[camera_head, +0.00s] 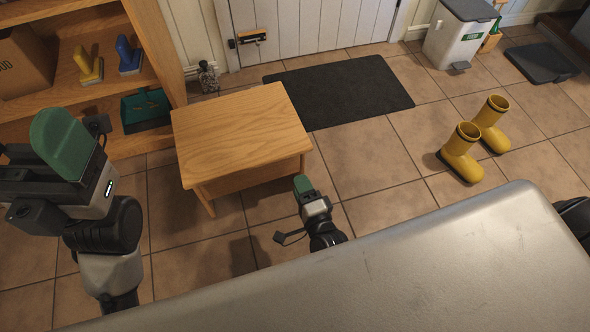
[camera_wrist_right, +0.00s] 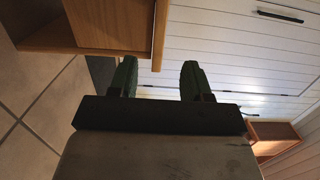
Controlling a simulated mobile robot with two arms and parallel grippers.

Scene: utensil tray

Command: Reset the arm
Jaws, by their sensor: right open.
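My right gripper (camera_head: 303,185) is low beside the front right corner of a small wooden table (camera_head: 240,122) in the head view. In the right wrist view its two green fingers (camera_wrist_right: 157,80) stand apart with nothing between them, so it is open and empty. My left gripper (camera_head: 62,140) is large at the left edge of the head view, in front of the shelf unit. Its green finger is seen from one side, so its opening cannot be judged. No utensil tray shows in either view.
A wooden shelf unit (camera_head: 160,50) with brushes and a dustpan (camera_head: 145,109) stands at the left. A dark mat (camera_head: 340,90) lies before the white door (camera_head: 300,25). Yellow boots (camera_head: 462,152) and a grey bin (camera_head: 458,35) are at the right. Tiled floor between is clear.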

